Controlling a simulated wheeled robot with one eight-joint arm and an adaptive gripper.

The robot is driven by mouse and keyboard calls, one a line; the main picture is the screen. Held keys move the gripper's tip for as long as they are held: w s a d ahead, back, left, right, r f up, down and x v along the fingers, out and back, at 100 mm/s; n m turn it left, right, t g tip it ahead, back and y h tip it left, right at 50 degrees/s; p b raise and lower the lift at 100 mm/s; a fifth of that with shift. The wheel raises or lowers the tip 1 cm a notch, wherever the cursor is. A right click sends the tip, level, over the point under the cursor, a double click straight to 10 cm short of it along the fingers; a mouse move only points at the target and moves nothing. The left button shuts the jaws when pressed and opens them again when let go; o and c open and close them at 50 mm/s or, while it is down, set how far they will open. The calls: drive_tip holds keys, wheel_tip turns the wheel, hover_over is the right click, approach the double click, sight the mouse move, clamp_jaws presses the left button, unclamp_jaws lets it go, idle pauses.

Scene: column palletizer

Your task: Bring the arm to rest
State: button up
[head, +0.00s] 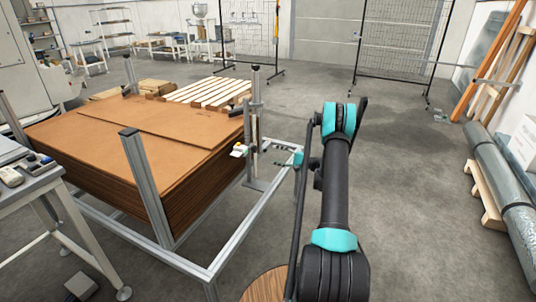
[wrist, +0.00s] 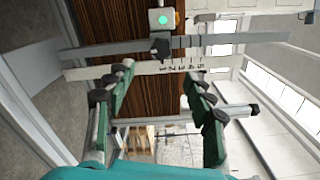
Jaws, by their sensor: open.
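My arm reaches forward over the floor to the right of the stack of brown boards. Beyond the fingers is a small box with a lit green button (wrist: 162,18), beside a metal bar. Whether a finger touches the post or bar cannot be told.
The stack of brown boards (head: 150,130) stands in a metal frame (head: 205,272). A table (head: 30,185) with small devices is at left. A slatted pallet (head: 205,92) lies behind the stack. Pipes (head: 500,180) lie along the right wall. The floor (head: 420,200) between is clear.

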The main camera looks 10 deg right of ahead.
drive_tip(key=shift+v, duration=0.85)
drive_tip(key=s+a+r+n+g+h, duration=0.2)
drive_tip(key=s+a+r+g+h, duration=0.1)
drive_tip(key=s+a+r, duration=0.35)
drive_tip(key=s+a+r+n+g+h, duration=0.1)
drive_tip(key=s+a+r+n+h, duration=0.15)
drive_tip(key=s, duration=0.35)
drive_tip(key=s+a+r+n+g+h, duration=0.1)
drive_tip(key=s+a+r, duration=0.15)
drive_tip(key=s, duration=0.45)
drive_tip(key=s+d+f+n+h, duration=0.1)
drive_tip(key=s+h, duration=0.1)
drive_tip(key=s, duration=0.7)
drive_tip(key=s+d+f+n+g+h, duration=0.1)
drive_tip(key=s+n+h, duration=0.1)
drive_tip(key=s, duration=0.8)
drive_tip(key=s+d+f+n+h, duration=0.1)
drive_tip(key=s+h, duration=0.3)
drive_tip(key=s, duration=0.6)
drive_tip(key=shift+d+n, duration=0.6)
drive_tip(key=shift+n, duration=0.05)
